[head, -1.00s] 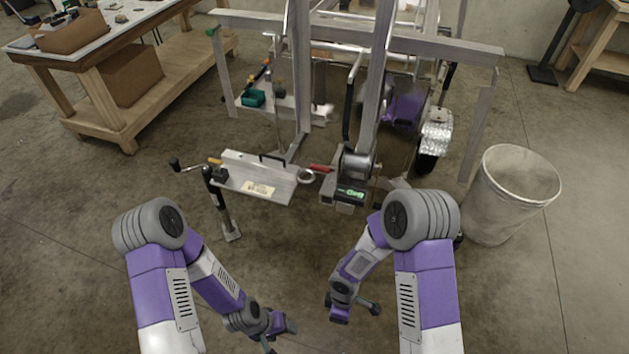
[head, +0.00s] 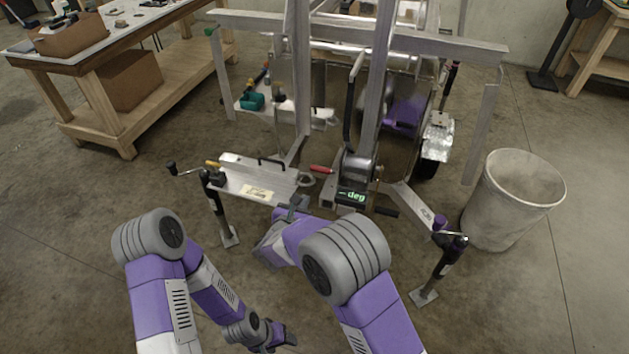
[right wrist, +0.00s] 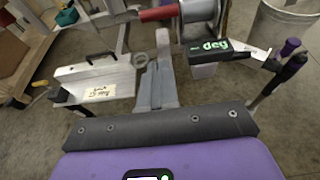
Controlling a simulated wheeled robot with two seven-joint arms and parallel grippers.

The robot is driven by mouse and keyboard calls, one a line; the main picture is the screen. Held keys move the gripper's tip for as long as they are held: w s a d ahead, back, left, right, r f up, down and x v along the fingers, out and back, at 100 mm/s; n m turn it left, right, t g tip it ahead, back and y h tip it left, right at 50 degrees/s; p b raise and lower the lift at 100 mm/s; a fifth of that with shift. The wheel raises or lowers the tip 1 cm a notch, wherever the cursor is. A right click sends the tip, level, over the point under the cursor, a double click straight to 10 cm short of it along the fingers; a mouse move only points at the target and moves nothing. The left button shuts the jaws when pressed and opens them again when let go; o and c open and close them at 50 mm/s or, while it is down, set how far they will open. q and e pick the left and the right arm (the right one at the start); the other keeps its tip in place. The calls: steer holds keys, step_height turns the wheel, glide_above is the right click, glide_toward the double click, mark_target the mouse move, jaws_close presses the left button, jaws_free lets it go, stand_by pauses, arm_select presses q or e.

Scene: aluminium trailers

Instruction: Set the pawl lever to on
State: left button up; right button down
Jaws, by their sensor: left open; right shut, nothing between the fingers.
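A winch (head: 359,166) sits on the trailer tongue in the head view; it also shows at the top of the right wrist view (right wrist: 200,12). A red grip (head: 321,169) sticks out to its left, large in the right wrist view (right wrist: 159,13). I cannot tell surely whether this is the pawl lever, nor its setting. My right gripper (head: 297,203) is shut and empty, just below and left of the winch; its fingers (right wrist: 158,80) point towards the red grip, apparently short of it. My left gripper (head: 287,338) is open, low over the floor, away from the trailer.
A dark box with a green "deg" readout (head: 352,196) sits below the winch. An aluminium box with a black handle (head: 240,181) lies left. Jack stands (head: 224,215) (head: 438,268) flank the tongue. A bin (head: 512,198) stands right, a workbench (head: 105,75) back left.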

mark_target(324, 170)
steer(key=w+d+b, duration=0.1)
steer(key=w+d, duration=0.2)
steer(key=w, duration=0.6)
steer(key=shift+w+f, duration=0.3)
steer(key=shift+d, duration=0.1)
